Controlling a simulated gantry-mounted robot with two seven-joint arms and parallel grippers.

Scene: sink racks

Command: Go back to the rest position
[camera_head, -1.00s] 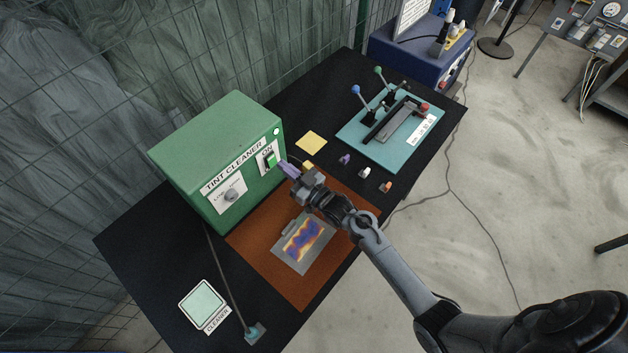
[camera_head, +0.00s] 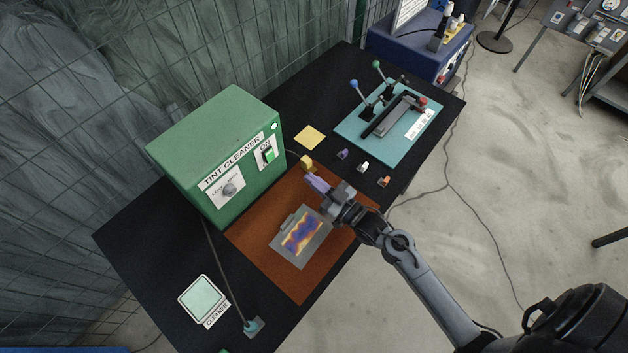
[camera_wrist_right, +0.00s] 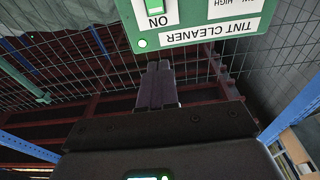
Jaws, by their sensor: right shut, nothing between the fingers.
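My right gripper (camera_head: 318,184) is shut and empty. In the head view it hangs above the brown mat (camera_head: 290,279), in front of the green tint cleaner box (camera_head: 215,140) and apart from it. In the right wrist view the closed fingers (camera_wrist_right: 157,82) point toward the box front, which shows upside down with its ON switch (camera_wrist_right: 140,12). A green lamp is lit on the box. My left gripper is not in view.
A grey plate (camera_head: 291,257) with a coloured pattern lies on the mat. A teal press (camera_head: 372,151), a yellow pad (camera_head: 309,138) and small coloured bits stand to the right. A pale cleaner pad (camera_head: 203,299) lies at the front left. The floor at right is mostly clear.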

